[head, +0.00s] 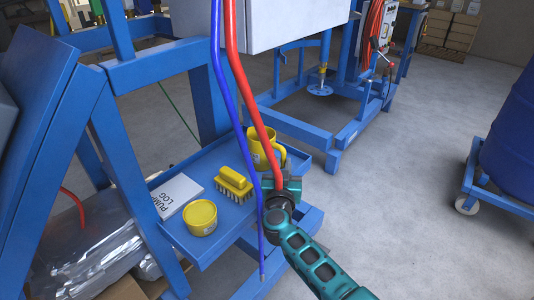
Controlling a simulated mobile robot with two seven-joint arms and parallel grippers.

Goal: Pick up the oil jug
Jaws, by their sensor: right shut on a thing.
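The oil jug (258,151) is a yellow vessel with a handle on its right side, at the far right end of a blue tray shelf (222,214). My left gripper is not in view.
A yellow brush (234,180), a yellow tub (201,217) and a pump log (176,195) lie on the shelf.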

